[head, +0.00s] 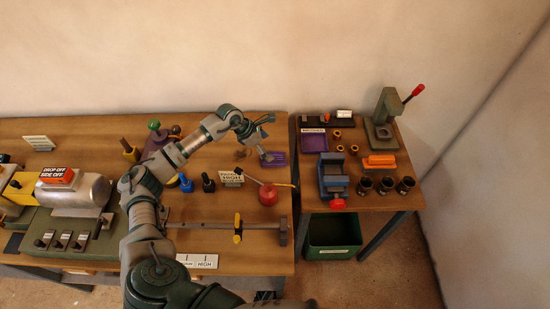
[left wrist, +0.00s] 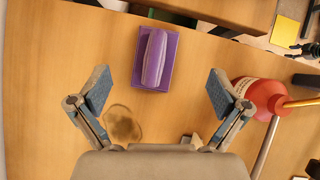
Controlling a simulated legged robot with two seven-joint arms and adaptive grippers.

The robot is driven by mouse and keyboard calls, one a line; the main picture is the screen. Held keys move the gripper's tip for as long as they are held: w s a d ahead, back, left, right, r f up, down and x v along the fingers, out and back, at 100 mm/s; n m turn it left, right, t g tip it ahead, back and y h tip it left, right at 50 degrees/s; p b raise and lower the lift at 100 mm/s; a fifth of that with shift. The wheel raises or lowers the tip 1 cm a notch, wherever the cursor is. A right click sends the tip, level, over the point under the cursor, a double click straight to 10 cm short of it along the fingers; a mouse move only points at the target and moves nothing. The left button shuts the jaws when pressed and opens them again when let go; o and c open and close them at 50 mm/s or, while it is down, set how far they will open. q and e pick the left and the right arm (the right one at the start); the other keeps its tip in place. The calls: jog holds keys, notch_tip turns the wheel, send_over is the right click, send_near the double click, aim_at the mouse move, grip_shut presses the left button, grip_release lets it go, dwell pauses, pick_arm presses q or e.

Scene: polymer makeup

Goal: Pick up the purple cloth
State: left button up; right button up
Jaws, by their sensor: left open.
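The purple cloth (head: 277,159) lies on the wooden workbench near its right edge. In the left wrist view it shows as a flat purple square (left wrist: 141,76) with a rounded, raised purple strip along its middle. My left gripper (head: 266,138) is over the bench at the cloth, with one finger overlapping the cloth's left end in the head view. In the left wrist view my left gripper (left wrist: 158,85) has its fingers spread wide and nothing between them; the cloth appears ahead, between and beyond the fingertips. My right gripper is not in view.
A red round can (head: 268,195) with a thin spout stands near the cloth; it also shows right of the fingers in the wrist view (left wrist: 263,97). A blue vise (head: 333,178) and a purple tray (head: 313,142) are on the side table.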

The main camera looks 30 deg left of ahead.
aim_at(276, 156)
pick_arm(q)
jog(key=x, duration=0.2)
jog(key=shift+w+f, duration=0.15)
jog(key=shift+f, duration=0.2)
jog(key=shift+w+a+f, duration=0.15)
jog(key=shift+f, duration=0.45)
jog(key=x, duration=0.4)
jog(key=shift+w+f+p, duration=0.1)
jog(key=shift+f+p, duration=0.15)
jog(key=shift+p, duration=0.1)
jog(key=shift+d+f, duration=0.1)
jog(key=shift+d, duration=0.4)
jog(key=c, duration=0.4)
jog(key=shift+a, duration=0.2)
jog(key=c, duration=0.8)
jog(key=shift+a, duration=0.3)
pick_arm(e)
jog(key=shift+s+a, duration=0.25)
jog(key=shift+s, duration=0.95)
